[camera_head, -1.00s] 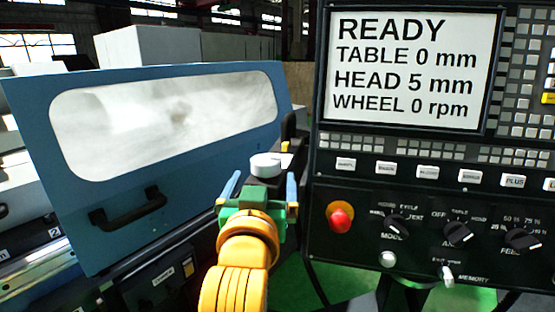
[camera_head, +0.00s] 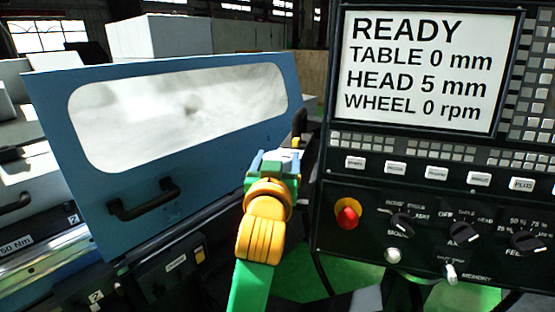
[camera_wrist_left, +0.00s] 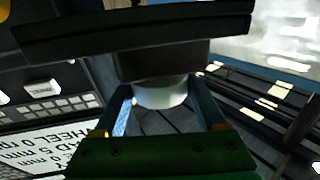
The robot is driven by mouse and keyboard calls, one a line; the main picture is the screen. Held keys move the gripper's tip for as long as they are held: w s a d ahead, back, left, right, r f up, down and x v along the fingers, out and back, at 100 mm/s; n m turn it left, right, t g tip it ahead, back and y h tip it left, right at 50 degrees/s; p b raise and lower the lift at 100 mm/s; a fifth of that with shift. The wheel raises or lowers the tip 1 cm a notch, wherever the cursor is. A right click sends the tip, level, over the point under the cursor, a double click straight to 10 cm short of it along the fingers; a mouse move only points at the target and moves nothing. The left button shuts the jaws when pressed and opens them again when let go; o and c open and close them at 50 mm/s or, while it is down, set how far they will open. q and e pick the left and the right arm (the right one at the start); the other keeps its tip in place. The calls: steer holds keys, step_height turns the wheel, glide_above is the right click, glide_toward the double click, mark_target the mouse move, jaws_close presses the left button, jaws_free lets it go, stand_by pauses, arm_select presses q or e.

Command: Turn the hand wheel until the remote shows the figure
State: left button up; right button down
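My left gripper (camera_head: 276,158) reaches forward in the middle of the head view, between the blue door and the control panel. In the left wrist view its two fingers (camera_wrist_left: 162,100) stand apart, one on each side of a white round knob (camera_wrist_left: 160,92), which looks like the hand wheel. I cannot tell whether the fingers touch it. The knob sits against a dark block (camera_wrist_left: 160,62), perhaps the remote; no figure on it can be read. In the head view the gripper mostly hides this spot. My right gripper is not in view.
The control panel's screen (camera_head: 430,70) reads READY, TABLE 0 mm, HEAD 5 mm, WHEEL 0 rpm. A red button (camera_head: 347,214) and black dials (camera_head: 463,233) lie below it. The blue door (camera_head: 60,130) with a black handle (camera_head: 145,200) stands left of my arm.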

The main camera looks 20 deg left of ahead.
arm_select(q)
steer(key=shift+c, duration=0.5)
steer(key=shift+r+m+t+h+p, duration=0.15)
steer(key=shift+m+t+h+p, duration=0.15)
steer(key=shift+m+h+p, duration=1.25)
steer(key=m+h, duration=0.1)
steer(key=h, duration=0.2)
steer(key=shift+h, duration=0.25)
steer(key=shift+a+m+h, duration=0.1)
steer(key=shift+m+h, duration=0.45)
steer(key=shift+h, duration=0.05)
steer(key=m+h, duration=0.1)
steer(key=g+h, duration=0.1)
steer(key=h, duration=0.1)
steer(key=shift+f+m+b, duration=0.3)
steer(key=shift+m, duration=0.1)
steer(key=m+g+h+b, duration=0.2)
steer(key=h, duration=0.1)
steer(key=shift+m+h, duration=0.3)
steer(key=shift+m+g+h+b, duration=0.4)
steer(key=shift+m+g+h, duration=0.4)
steer(key=shift+h, duration=0.2)
steer(key=shift+r+m+g+h, duration=0.15)
steer(key=shift+m+g+h, duration=0.65)
steer(key=shift+g+h, duration=0.1)
steer(key=shift+s+m+g+h, duration=0.1)
steer(key=shift+m+g+h, duration=0.75)
steer(key=shift+g, duration=0.35)
